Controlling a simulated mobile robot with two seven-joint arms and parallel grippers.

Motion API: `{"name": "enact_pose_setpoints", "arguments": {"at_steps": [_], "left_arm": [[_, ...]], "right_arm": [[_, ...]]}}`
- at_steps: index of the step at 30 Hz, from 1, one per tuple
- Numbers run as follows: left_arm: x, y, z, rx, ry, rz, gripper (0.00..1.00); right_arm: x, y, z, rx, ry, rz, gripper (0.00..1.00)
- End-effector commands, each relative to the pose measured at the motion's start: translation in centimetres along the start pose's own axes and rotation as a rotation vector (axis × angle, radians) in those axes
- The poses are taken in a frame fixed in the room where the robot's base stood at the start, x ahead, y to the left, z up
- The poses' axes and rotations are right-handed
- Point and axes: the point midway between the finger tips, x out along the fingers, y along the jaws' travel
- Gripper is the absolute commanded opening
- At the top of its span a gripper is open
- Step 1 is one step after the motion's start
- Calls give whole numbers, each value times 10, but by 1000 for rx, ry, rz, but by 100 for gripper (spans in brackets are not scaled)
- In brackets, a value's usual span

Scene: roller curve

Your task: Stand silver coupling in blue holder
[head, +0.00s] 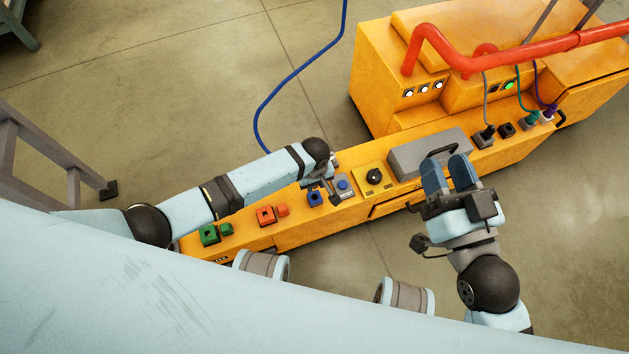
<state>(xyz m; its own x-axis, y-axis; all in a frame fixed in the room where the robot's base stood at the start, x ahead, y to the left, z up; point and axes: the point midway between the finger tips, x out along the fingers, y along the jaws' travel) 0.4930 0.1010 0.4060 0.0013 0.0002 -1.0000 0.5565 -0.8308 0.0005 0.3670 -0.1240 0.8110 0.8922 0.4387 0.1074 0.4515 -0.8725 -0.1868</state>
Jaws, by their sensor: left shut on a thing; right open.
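The blue holder (315,198) is a small blue block with a dark opening on top of the long orange console. My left gripper (332,190) is over the console, just right of the blue holder and beside a grey plate with a blue button (343,185). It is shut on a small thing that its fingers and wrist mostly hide. I cannot make out the silver coupling clearly in this view. My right gripper (447,173) has blue fingers, is open and empty, and is above the console's front edge near a grey box.
Orange (266,216) and green (208,235) blocks stand left of the blue holder. A yellow plate with a black knob (374,176) and a grey box (425,153) stand to the right. Cabled plugs (532,118) and a red pipe (520,55) are further right.

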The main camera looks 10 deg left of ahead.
Motion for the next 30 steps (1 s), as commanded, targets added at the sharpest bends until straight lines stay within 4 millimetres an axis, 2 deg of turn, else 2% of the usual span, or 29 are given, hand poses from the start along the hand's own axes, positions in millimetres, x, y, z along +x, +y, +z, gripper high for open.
{"name": "enact_pose_setpoints", "arguments": {"at_steps": [10, 12, 22, 30], "left_arm": [[31, 0, 2, -3, 0, -1, 3], [31, 0, 2, -4, 0, -1, 3], [45, 0, 2, -2, 1, 0, 3], [58, 0, 2, -4, -1, 0, 3]], "right_arm": [[3, -1, 19, 25, 10, -31, 43], [4, -4, 13, 18, -3, -49, 43], [2, 1, 48, 20, -116, -55, 43], [2, 1, 49, 22, -131, -55, 43]]}}
